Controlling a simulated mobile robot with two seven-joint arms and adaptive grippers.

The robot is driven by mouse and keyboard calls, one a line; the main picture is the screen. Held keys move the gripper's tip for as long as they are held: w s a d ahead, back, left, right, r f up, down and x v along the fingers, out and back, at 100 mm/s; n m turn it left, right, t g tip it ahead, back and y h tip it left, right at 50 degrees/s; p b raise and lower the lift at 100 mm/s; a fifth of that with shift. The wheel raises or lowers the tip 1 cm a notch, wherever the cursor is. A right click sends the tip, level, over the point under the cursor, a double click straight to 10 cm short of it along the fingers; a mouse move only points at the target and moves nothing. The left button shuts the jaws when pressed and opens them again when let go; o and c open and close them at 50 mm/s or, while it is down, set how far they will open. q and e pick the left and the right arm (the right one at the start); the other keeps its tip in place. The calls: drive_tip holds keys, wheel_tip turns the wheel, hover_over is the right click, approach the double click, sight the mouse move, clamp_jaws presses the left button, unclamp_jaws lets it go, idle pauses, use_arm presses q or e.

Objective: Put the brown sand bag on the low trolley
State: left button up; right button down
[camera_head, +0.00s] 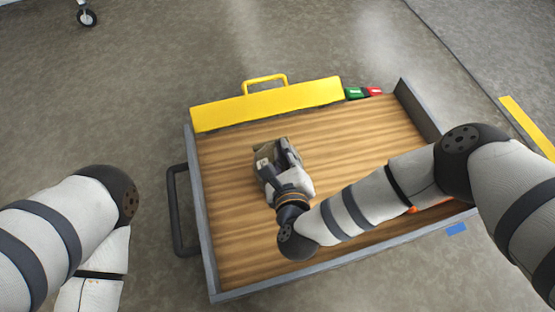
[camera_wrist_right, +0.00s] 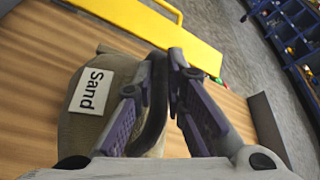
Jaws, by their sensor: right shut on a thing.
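The brown sand bag (camera_wrist_right: 82,129) with a white "Sand" label is at the left of the right wrist view. In the head view the sand bag (camera_head: 264,151) shows partly behind my gripper, over the middle-left of the low trolley's wooden deck (camera_head: 345,135). My right gripper (camera_wrist_right: 168,70) is shut on the bag's dark strap handle (camera_wrist_right: 154,110). It also shows in the head view (camera_head: 277,155). I cannot tell whether the bag touches the deck. My left arm is at the left of the head view, but its gripper is out of view.
A yellow bar-shaped thing (camera_head: 265,104) with a handle lies along the trolley's far edge. Small green (camera_head: 355,93) and red (camera_head: 374,91) things sit beside it. Grey side walls and a dark handle (camera_head: 178,210) edge the trolley. Blue bins (camera_wrist_right: 290,30) stand beyond.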

drive_tip(key=shift+w+f, duration=0.15)
drive_tip(key=shift+w, duration=0.1)
drive_tip(key=f, duration=0.1)
drive_tip(key=f+b, duration=0.2)
drive_tip(key=shift+w+d+f, duration=0.1)
drive_tip(key=shift+w+f, duration=0.15)
drive_tip(key=shift+f, duration=0.15)
drive_tip(key=shift+r, duration=0.15)
drive_tip(key=c, duration=1.6)
unclamp_jaws()
drive_tip(key=shift+s, duration=0.1)
drive_tip(key=shift+c, duration=0.2)
drive_tip(key=p+v, duration=0.4)
drive_tip(key=v, duration=0.8)
